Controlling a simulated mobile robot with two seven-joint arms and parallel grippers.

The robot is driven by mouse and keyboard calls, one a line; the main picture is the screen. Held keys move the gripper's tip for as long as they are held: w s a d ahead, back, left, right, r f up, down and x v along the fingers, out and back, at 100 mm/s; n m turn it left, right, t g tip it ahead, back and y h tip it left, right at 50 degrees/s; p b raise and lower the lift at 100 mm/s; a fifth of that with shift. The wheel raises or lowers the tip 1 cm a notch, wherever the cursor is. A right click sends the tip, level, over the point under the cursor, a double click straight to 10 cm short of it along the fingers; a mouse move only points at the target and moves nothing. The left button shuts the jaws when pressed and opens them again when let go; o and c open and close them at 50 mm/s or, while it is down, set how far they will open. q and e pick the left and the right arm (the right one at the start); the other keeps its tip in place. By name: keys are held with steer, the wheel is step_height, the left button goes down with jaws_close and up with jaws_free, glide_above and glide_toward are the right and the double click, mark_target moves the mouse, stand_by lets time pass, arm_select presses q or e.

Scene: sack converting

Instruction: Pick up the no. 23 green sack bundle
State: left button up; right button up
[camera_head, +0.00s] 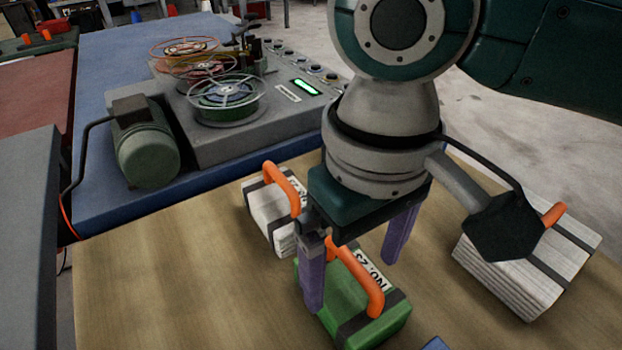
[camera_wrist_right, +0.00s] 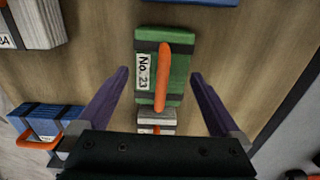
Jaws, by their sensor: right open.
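The green sack bundle (camera_head: 340,308) lies on the wooden table, with black straps, an orange handle and a white label reading No. 23. It also shows in the right wrist view (camera_wrist_right: 176,72), where the label and handle are clear. My right gripper (camera_head: 352,275) is open above the bundle, its two purple fingers apart. In the head view one finger hides part of the bundle's left side. In the right wrist view the fingers (camera_wrist_right: 165,80) spread to either side of the bundle and the handle is between them. My left gripper is not in view.
A white bundle (camera_head: 263,211) lies just behind the green one, and another white bundle (camera_head: 530,268) lies to the right. A blue bundle (camera_wrist_right: 45,120) shows in the right wrist view. A grey machine with reels (camera_head: 265,135) stands on a blue surface behind. The table's left part is clear.

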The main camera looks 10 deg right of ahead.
mark_target(350, 282)
step_height(350, 282, down, 4)
steer(key=shift+w+a+b, duration=0.1)
steer(key=shift+b, duration=0.3)
steer(key=c, duration=1.1)
steer(key=shift+r, duration=0.15)
